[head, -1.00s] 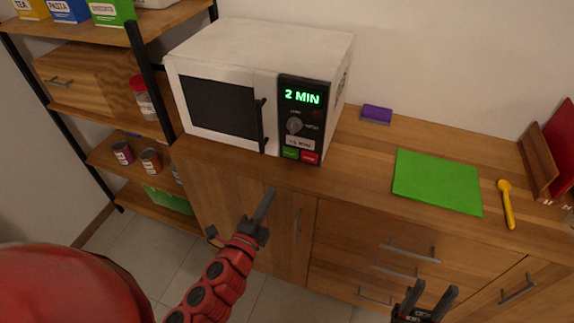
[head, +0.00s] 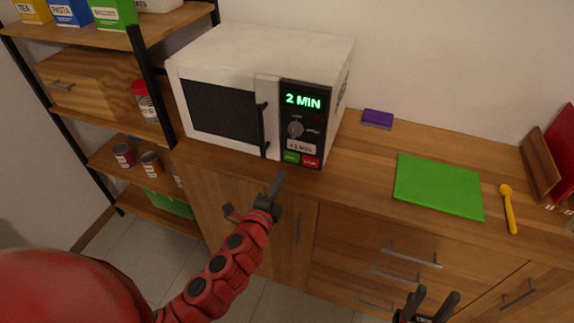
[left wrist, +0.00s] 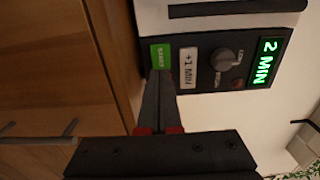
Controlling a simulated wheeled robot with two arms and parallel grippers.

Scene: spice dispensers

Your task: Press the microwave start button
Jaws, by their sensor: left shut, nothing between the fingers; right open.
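The white microwave (head: 262,52) stands on the wooden counter with its door shut. Its display (head: 303,101) reads 2 MIN in green. The green start button (head: 291,157) is at the bottom left of the control panel, beside the red stop button (head: 311,161). My left gripper (head: 277,184) is shut and empty, in front of and below the panel. In the left wrist view its fingertips (left wrist: 159,75) point at the green start button (left wrist: 160,57) and overlap its lower edge; I cannot tell whether they touch. My right gripper (head: 431,301) is open and empty at the bottom.
A green cutting board (head: 438,185), a yellow spoon (head: 508,208) and a purple sponge (head: 377,118) lie on the counter to the right. A shelf with boxes and jars (head: 124,156) stands on the left. Drawer handles (head: 410,255) stick out below the counter.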

